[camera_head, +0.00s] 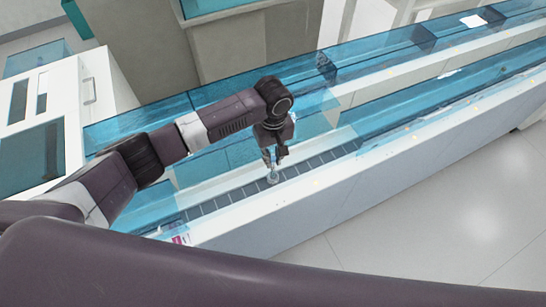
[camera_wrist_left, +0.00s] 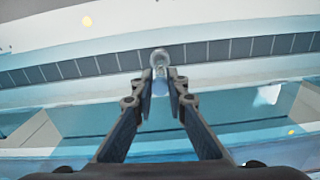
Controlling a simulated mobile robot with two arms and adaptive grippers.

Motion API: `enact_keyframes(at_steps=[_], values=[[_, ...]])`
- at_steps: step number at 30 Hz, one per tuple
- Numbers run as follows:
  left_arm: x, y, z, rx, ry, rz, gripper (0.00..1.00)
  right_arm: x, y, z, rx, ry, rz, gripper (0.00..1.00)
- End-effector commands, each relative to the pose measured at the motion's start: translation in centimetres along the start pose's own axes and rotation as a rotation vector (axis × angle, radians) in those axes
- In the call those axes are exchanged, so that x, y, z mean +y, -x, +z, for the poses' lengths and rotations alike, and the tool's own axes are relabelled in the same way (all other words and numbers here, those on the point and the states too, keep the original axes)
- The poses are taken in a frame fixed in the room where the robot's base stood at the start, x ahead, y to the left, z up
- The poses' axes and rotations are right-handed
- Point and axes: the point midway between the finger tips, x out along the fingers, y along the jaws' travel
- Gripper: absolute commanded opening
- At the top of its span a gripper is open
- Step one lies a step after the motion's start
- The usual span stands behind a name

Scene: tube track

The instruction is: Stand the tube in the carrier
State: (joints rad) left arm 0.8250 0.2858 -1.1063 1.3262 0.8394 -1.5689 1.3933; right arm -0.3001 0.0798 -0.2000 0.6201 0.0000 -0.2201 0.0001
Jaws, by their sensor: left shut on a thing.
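My left gripper (camera_head: 275,158) points down over the track, its fingers shut on a small clear tube (camera_head: 272,177). In the left wrist view the tube (camera_wrist_left: 160,74) lies between the two fingertips (camera_wrist_left: 157,88), with a rounded greyish end (camera_wrist_left: 160,57) showing just past them. That end overlaps the dark segmented track strip. I cannot tell whether it touches the strip, or whether the rounded piece is the tube's end or a carrier. No separate carrier can be made out. My right gripper is not in view.
The dark segmented strip (camera_head: 320,160) runs along a white track (camera_head: 350,190) with blue see-through panels (camera_head: 215,158) behind the gripper. A white cabinet (camera_head: 95,95) stands at the left. Open floor (camera_head: 450,220) lies in front at the right.

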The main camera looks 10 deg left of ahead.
Motion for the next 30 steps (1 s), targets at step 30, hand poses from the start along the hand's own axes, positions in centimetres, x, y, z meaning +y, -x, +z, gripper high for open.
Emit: enact_keyframes(at_steps=[30], values=[[0.0,-1.6,0.1,-0.001,0.000,0.000,0.00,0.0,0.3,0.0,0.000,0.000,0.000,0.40]])
